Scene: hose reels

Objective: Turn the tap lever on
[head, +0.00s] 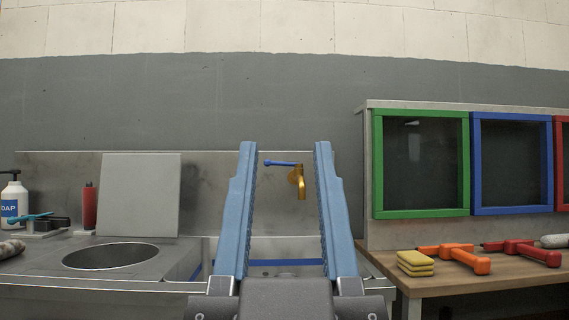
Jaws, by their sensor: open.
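A brass tap (299,180) sticks out from the metal backsplash, with its spout bent downward. Its blue lever (281,163) points to the left from the top of the tap and lies about level. My gripper (281,148) is open and empty, its two blue fingers pointing up and forward. How far the fingertips are from the tap is hard to tell.
A metal counter with a round basin (110,256), a soap bottle (14,200) and a red bottle (89,207) is at left. At right, a wooden bench (470,275) holds yellow sponges (415,263) and orange and red tools below framed panels (421,212).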

